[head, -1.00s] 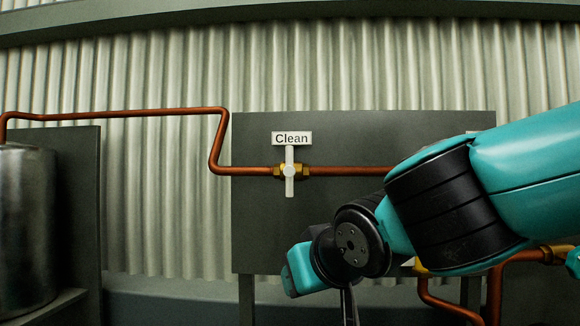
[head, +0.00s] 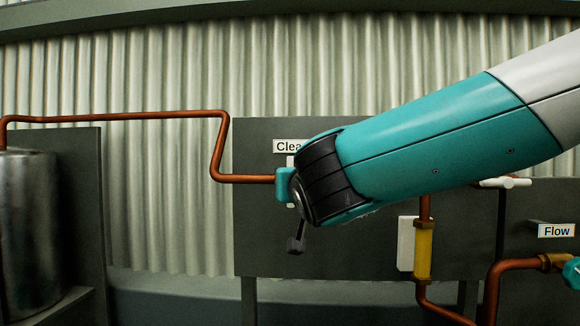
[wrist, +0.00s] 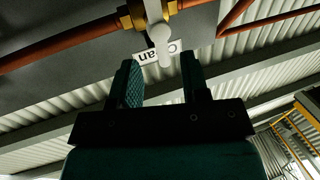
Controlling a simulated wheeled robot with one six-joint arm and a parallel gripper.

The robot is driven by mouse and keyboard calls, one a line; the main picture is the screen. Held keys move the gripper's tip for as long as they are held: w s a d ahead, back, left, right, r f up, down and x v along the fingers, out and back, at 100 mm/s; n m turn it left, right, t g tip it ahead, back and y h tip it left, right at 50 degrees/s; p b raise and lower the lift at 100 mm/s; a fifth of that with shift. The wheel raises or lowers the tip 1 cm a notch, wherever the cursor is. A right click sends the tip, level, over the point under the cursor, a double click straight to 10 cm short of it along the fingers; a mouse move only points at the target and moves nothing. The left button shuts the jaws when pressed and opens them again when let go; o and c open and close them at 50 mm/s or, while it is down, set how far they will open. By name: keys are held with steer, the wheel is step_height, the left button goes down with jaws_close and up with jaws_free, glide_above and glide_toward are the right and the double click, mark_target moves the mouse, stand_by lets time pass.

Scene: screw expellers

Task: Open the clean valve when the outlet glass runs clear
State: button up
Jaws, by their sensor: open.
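The clean valve's white handle (wrist: 158,36) crosses its copper pipe at a brass fitting (wrist: 152,10) in the wrist view. Its "Clean" label (wrist: 174,47) is partly covered by the handle. My gripper (wrist: 158,62) is open, and the handle's near end appears between its fingertips; I cannot tell how deep it sits or whether it touches. In the head view my arm hides most of this valve, leaving part of the label (head: 285,146). The likely outlet glass (head: 422,250) is a yellow-amber tube between brass fittings before a white plate (head: 405,243).
A "Flow" label (head: 556,231) and a teal handle (head: 573,272) are at the right. Another white handle (head: 505,183) lies horizontal below my arm. A metal tank (head: 25,230) stands left. A copper pipe (head: 130,116) runs from it to the dark panel (head: 258,240).

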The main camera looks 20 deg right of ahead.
steer(key=w, duration=0.2)
steer(key=w+p, duration=0.1)
steer(key=w, duration=0.1)
steer(key=w+d+p, duration=0.1)
steer(key=w, duration=0.2)
jaws_close()
